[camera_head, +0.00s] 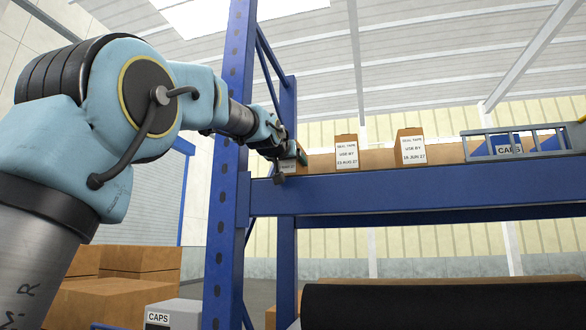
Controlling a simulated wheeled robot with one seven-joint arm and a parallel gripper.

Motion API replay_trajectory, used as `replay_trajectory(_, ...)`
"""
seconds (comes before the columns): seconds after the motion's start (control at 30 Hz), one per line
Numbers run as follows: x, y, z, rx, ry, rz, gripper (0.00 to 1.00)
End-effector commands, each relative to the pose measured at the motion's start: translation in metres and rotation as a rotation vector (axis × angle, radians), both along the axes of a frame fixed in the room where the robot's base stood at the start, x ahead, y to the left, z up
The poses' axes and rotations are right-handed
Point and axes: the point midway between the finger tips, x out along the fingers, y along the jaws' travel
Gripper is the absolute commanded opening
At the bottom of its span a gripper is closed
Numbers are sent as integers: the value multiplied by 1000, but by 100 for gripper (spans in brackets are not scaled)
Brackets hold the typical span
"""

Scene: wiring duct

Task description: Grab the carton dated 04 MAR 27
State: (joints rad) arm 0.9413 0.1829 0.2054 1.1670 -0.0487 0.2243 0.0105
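My gripper (282,163) is at the left end of the blue shelf (420,192), beside the upright post. A small carton (289,167) with a white label shows at the gripper, mostly hidden by it; its date is too small to read. I cannot tell whether the fingers are closed on it. A tan carton (346,152) to the right stands upright and its label seems to read SEAL TAPE, USE BY 23 AUG 27. Another upright carton (411,148) further right seems to read 18 JUN 27. I see no readable label with 04 MAR 27.
A blue CAPS bin (508,149) sits behind a grey rail (480,150) at the shelf's right. The blue post (228,170) stands close to my arm. A black roll (440,307) lies below the shelf. Brown boxes (125,290) and a grey CAPS box (173,315) are lower left.

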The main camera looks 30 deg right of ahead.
Motion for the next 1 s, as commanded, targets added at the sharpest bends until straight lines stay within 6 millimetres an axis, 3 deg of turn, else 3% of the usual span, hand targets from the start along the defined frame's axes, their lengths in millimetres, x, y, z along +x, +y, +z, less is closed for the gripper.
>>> replay_trajectory(0.07,0,0,0,0,0,0,64)
replay_trajectory(0.6,0,0,1,-1,-1,0,5)
replay_trajectory(1.0,0,0,6,-2,-2,0,5)
